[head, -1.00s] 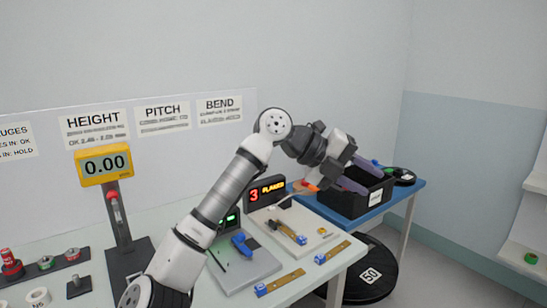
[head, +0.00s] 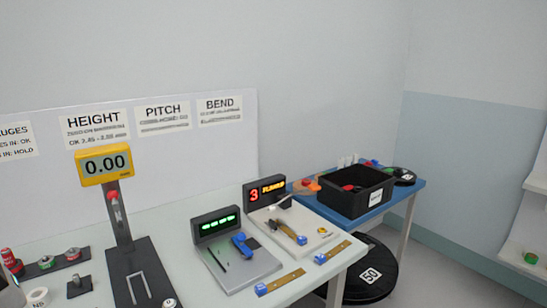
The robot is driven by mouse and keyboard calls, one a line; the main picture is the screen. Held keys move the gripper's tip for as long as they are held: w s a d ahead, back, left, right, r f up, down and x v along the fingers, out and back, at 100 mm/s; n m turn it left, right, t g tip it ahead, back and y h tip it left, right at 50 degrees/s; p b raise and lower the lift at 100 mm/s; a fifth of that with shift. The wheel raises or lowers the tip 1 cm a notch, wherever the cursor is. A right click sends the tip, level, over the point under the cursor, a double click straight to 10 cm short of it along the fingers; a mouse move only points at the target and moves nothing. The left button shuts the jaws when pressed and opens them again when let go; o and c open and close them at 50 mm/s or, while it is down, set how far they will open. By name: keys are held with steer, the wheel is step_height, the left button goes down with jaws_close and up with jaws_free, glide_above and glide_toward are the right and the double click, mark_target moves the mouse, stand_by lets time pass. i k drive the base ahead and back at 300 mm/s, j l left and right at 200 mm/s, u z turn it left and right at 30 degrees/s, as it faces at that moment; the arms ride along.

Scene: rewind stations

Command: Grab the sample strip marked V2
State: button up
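Two brass-coloured strips with blue ends lie at the front right of the pale table, a nearer strip (head: 281,283) and a farther strip (head: 334,252). Another brass-coloured piece (head: 287,230) sits on the white station with the red "3" display. A blue part (head: 241,244) sits on the grey station with the green display. Any marking on the strips is too small to read, so I cannot tell which is V2. My gripper is out of view.
A black bin (head: 340,202) with red items inside stands on a blue table (head: 408,196) at the right. The height gauge (head: 103,164) stands at the left, near several spools. A large black disc marked 50 (head: 371,274) is below the blue table.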

mark_target(301, 240)
steer(key=i+l+z, duration=0.25)
steer(key=i+z, duration=0.3)
steer(key=i+j, duration=0.15)
steer(key=i, duration=0.35)
